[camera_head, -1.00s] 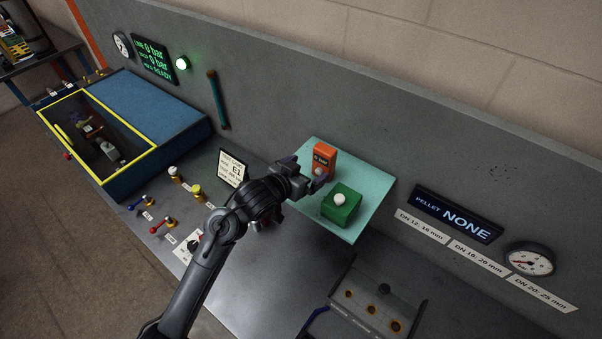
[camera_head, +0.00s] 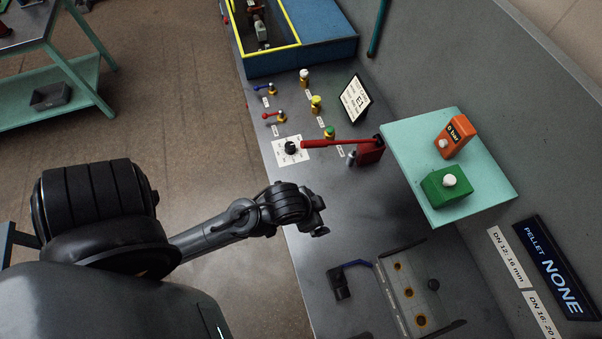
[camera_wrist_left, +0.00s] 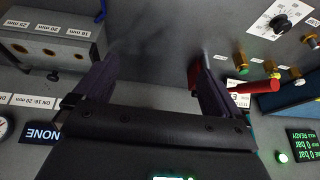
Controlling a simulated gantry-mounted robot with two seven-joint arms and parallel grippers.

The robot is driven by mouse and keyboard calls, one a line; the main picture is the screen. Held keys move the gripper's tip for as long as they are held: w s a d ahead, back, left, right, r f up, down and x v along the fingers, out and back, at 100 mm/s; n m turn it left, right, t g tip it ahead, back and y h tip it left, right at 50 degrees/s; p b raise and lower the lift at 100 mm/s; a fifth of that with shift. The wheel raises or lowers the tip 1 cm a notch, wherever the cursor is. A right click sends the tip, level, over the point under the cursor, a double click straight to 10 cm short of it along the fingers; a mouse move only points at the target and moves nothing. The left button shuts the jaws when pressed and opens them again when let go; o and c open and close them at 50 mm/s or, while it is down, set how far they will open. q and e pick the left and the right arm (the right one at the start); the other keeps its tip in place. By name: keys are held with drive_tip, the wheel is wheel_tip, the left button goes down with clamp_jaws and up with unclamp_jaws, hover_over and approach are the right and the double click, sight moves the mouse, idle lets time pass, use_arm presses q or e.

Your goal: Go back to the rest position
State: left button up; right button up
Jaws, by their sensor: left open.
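My left arm comes in from the left of the head view. My left gripper (camera_head: 317,216) is above the front edge of the grey bench (camera_head: 345,235), apart from everything on it. In the left wrist view its two dark fingers (camera_wrist_left: 152,78) are spread with nothing between them. An orange box with a display (camera_head: 455,137) and a green box with a white knob (camera_head: 449,186) are on the teal shelf (camera_head: 410,165). My right gripper is in neither view.
A red lever (camera_head: 342,143) stands behind my gripper, beside several small valves and a dial (camera_head: 291,149). A grey block with holes (camera_head: 402,295) is at the front right. A blue trough with yellow edging (camera_head: 300,55) is at the back. Open floor is left of the bench.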

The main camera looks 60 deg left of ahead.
use_arm(q)
drive_tip(key=shift+g, duration=0.6)
drive_tip(key=s, duration=0.4)
drive_tip(key=shift+s+f, duration=0.2)
wheel_tip(320, 180, up, 5)
drive_tip(key=p, duration=0.5)
